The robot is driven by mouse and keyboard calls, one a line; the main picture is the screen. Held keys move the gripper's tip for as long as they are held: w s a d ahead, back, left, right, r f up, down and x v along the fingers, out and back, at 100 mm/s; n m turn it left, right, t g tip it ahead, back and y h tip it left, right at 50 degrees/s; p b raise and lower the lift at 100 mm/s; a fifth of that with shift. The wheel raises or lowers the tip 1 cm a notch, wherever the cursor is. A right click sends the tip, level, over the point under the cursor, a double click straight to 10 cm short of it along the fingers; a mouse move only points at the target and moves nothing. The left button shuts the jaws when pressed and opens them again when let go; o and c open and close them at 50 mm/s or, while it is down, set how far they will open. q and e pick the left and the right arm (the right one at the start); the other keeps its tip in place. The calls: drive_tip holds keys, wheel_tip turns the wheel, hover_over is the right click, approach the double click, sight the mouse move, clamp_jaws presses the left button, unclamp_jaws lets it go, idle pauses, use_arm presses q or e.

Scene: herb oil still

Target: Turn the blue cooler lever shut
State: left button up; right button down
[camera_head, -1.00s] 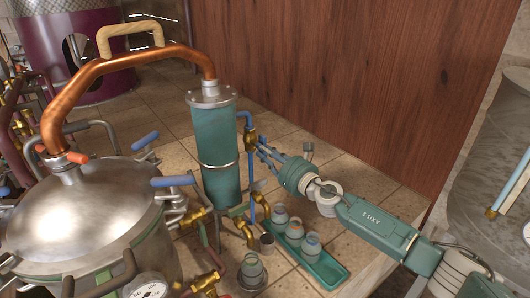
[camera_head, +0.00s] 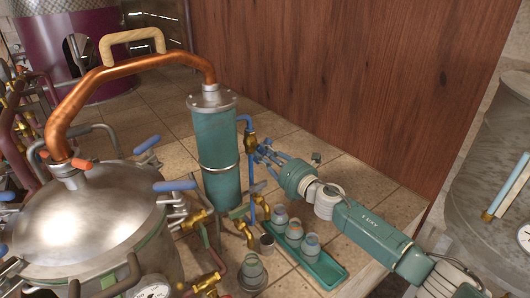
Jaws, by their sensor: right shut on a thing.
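The teal cooler (camera_head: 217,150) stands upright at the middle, with a blue pipe (camera_head: 244,118) leaving its right side. A brass valve (camera_head: 250,139) sits on that pipe, and a thin blue pipe (camera_head: 252,190) runs down below it. My right gripper (camera_head: 264,150) reaches in from the right, beside this valve. Its fingers are shut on the blue cooler lever, which is mostly hidden among the fingers, so its exact angle is hard to tell. My left gripper is out of view.
A teal tray (camera_head: 328,279) with small jars stands below my right arm. A steel pot (camera_head: 85,225) with blue-handled clamps fills the lower left, joined by a copper pipe (camera_head: 130,62) to the cooler. A wooden wall (camera_head: 350,80) stands behind.

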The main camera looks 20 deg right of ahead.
drive_tip(key=m+p, duration=0.1)
drive_tip(key=m, duration=0.3)
drive_tip(key=shift+r+m, duration=0.15)
drive_tip(key=shift+m, duration=0.25)
drive_tip(key=m+p, duration=0.2)
drive_tip(key=m, duration=0.3)
drive_tip(key=shift+d, duration=0.15)
drive_tip(key=shift+m, duration=0.3)
drive_tip(key=c, duration=1.6)
unclamp_jaws()
drive_tip(key=shift+d, duration=0.1)
drive_tip(key=v, duration=1.2)
